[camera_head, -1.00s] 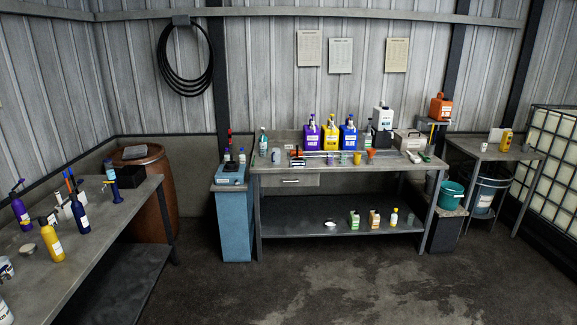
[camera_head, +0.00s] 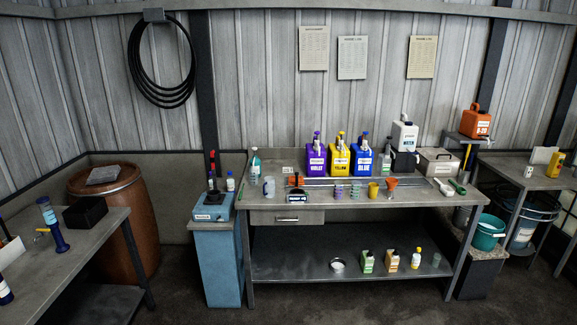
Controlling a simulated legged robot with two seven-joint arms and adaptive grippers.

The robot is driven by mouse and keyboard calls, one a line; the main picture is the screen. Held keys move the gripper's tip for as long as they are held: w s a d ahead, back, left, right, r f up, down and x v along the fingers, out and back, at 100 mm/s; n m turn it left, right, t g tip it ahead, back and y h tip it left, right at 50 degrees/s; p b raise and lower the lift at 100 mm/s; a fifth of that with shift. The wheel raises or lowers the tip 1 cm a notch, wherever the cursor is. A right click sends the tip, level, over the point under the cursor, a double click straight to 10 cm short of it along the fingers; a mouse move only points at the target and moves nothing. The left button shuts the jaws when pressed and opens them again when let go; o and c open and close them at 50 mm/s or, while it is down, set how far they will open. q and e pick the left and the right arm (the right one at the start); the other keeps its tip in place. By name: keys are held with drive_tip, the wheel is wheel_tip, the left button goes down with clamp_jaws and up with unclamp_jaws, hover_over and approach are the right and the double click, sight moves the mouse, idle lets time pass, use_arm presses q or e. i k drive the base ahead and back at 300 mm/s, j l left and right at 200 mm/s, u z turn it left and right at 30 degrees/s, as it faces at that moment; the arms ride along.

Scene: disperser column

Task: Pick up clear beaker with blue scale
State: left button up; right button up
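A clear beaker with bluish marks (camera_head: 269,187) stands upright on the top of the middle workbench (camera_head: 262,203), near its left end. It is small in the picture and its scale cannot be read. Another small clear vessel (camera_head: 436,260) stands on the lower shelf at the right; I cannot tell whether it has a scale. Neither of my grippers is in view.
Violet (camera_head: 316,158), yellow (camera_head: 340,158) and blue (camera_head: 364,158) jugs stand behind on the bench. A spray bottle (camera_head: 255,166) is behind the beaker. A blue cabinet (camera_head: 217,265) adjoins the bench's left end. Floor before the bench is clear.

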sight(338, 191)
drive_tip(key=i+l, duration=0.15)
drive_tip(key=l, duration=0.25)
drive_tip(key=i+l, duration=0.15)
drive_tip(key=l, duration=0.25)
drive_tip(key=i+l+z, duration=0.1)
drive_tip(key=l, duration=0.35)
drive_tip(key=i+l, duration=0.2)
drive_tip(key=l, duration=0.2)
